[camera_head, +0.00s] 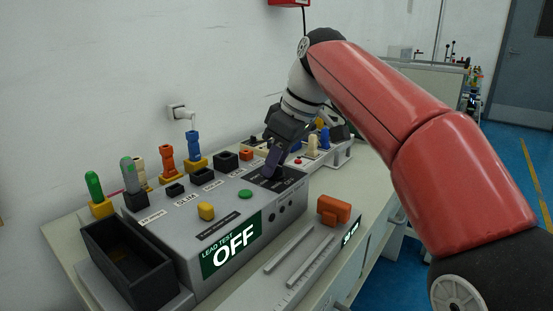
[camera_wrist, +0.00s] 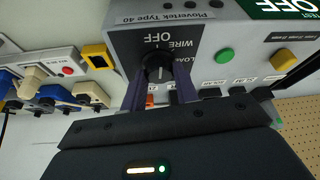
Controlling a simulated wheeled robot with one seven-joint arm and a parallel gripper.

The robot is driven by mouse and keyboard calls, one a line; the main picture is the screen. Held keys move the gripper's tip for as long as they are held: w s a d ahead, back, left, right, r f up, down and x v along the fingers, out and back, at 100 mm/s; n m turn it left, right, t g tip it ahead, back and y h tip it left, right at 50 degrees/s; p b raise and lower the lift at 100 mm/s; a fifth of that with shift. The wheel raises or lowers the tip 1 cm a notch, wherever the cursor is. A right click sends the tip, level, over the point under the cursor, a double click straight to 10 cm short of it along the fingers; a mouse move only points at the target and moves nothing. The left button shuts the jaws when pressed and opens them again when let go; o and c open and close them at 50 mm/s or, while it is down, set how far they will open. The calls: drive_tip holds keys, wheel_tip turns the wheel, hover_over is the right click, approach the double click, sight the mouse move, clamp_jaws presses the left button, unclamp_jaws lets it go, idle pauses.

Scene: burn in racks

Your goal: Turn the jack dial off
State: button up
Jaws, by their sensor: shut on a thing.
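The jack dial is a round black knob (camera_wrist: 158,66) on a dark plate (camera_wrist: 150,42) on top of the grey test box (camera_head: 222,215). In the wrist view the plate appears upside down, with OFF, WIRE and a partly covered LOAD label around the knob. My gripper (camera_wrist: 158,80) has its two dark fingers on either side of the knob, shut on it. In the head view my gripper (camera_head: 272,168) points down onto the plate and hides the knob. I cannot tell the knob's exact pointer setting. The box's front display (camera_head: 232,245) reads LEAD TEST OFF.
A green button (camera_head: 245,193) and a yellow block (camera_head: 206,211) sit on the box top. Colored plugs (camera_head: 167,160) stand behind it. An empty black bin (camera_head: 125,255) is at left. An orange block (camera_head: 334,210) sits on a slotted unit in front.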

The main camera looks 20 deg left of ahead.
drive_tip(key=shift+n, duration=0.6)
drive_tip(key=o, duration=1)
drive_tip(key=shift+r, duration=0.15)
drive_tip(key=v, duration=0.7)
drive_tip(key=shift+w+d+r, duration=0.15)
drive_tip(key=shift+r, duration=0.05)
